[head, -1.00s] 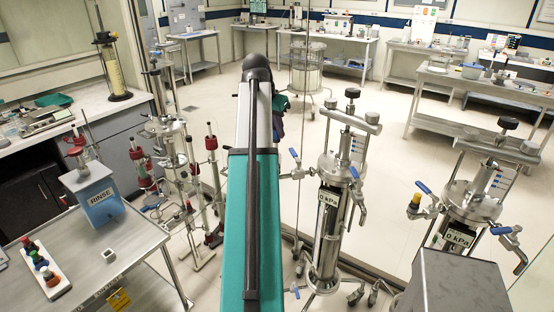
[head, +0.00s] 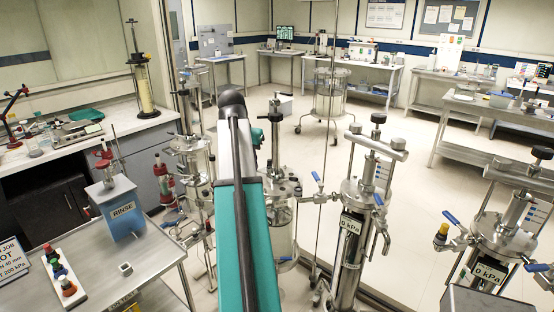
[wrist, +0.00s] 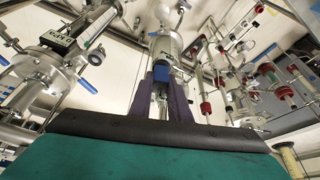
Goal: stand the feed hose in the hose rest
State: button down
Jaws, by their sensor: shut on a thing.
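In the wrist view my gripper (wrist: 161,102) has two dark purple fingers. They are shut on a small blue piece (wrist: 160,74) with a pale lower part. I cannot tell whether this piece is the feed hose. A steel column top (wrist: 165,47) shows behind the fingers; I cannot tell whether they touch. In the head view my arm hides most of the gripper. A clear column (head: 282,205) stands just right of my arm. I cannot pick out the hose rest in either view.
Steel columns with blue valve levers (head: 362,205) and (head: 505,232) stand to the right. A steel table at left holds a blue RINSE box (head: 124,212) and a rack of coloured caps (head: 64,275). A fume-side bench (head: 70,150) is behind. Open floor (head: 415,180) lies at back right.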

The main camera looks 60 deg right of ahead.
jog(key=w+a+f+n+t+y+b, duration=0.15)
jog(key=w+a+f+n, duration=0.25)
jog(key=w+a, duration=0.9)
jog(key=w+a+f+n+t+b, duration=0.25)
jog(key=w+a+n, duration=0.25)
jog(key=w+a, duration=0.8)
jog(key=w+a+f+n+y, duration=0.1)
jog(key=a+f+n, duration=0.1)
jog(key=a, duration=0.9)
jog(key=w+a+f+n+y+b, duration=0.1)
jog(key=a+f+n, duration=0.1)
jog(key=a, duration=0.9)
jog(key=w+a+f+n+y, duration=0.1)
jog(key=a+f+n, duration=0.2)
jog(key=a, duration=0.9)
jog(key=shift+w+n+b, duration=0.25)
jog(key=shift+n+b, duration=0.15)
jog(key=shift+n, duration=0.1)
jog(key=shift+s+a, duration=0.1)
